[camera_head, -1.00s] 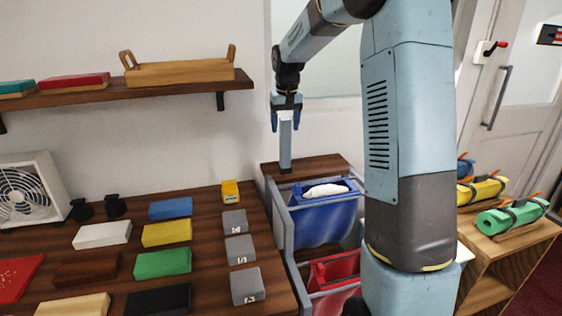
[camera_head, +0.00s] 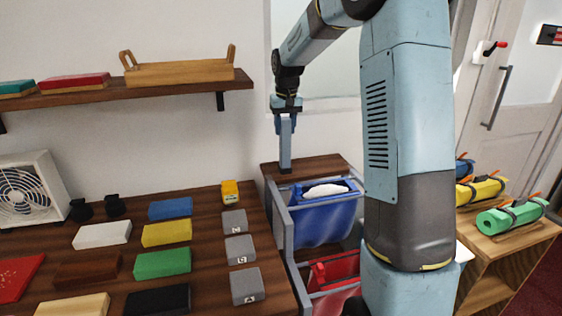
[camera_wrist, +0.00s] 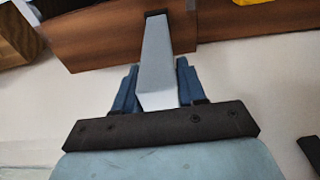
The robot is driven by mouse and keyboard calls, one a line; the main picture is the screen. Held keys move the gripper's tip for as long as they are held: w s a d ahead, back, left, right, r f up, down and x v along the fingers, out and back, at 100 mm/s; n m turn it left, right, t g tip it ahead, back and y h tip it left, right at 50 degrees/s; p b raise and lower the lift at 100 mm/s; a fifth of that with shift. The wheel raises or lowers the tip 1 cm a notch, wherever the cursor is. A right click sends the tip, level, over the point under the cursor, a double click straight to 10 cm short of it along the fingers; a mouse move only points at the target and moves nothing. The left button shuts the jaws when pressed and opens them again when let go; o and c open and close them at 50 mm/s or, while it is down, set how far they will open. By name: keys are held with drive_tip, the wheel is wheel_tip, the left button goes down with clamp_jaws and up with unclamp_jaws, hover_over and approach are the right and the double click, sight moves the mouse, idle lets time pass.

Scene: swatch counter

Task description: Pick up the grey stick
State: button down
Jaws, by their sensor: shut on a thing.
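The grey stick (camera_head: 286,148) stands upright, its dark lower end at the brown wooden surface behind the blue bin. My gripper (camera_head: 286,125) is shut on the upper part of the stick, with a blue finger on each side. In the wrist view the stick (camera_wrist: 155,55) runs away from between the fingers of my gripper (camera_wrist: 155,88) toward the wooden surface, with its dark end at the far side. I cannot tell whether that end touches the wood.
A wooden ledge (camera_head: 325,163) lies under the stick. A blue bin (camera_head: 325,222) and a red bin (camera_head: 335,270) are in front of it. The counter at left holds coloured blocks, a yellow item (camera_head: 230,191) and a fan (camera_head: 27,192). A shelf (camera_head: 170,88) is on the wall.

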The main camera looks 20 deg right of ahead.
sight(285, 118)
idle(0.3)
drive_tip(key=shift+r, duration=0.55)
wheel_tip(285, 118, up, 3)
drive_tip(key=shift+s+f, duration=0.15)
drive_tip(key=shift+f, duration=0.05)
drive_tip(key=s+r, duration=0.9)
drive_tip(key=s, duration=0.4)
drive_tip(key=shift+s+a+r, duration=0.15)
drive_tip(key=shift+s, duration=0.2)
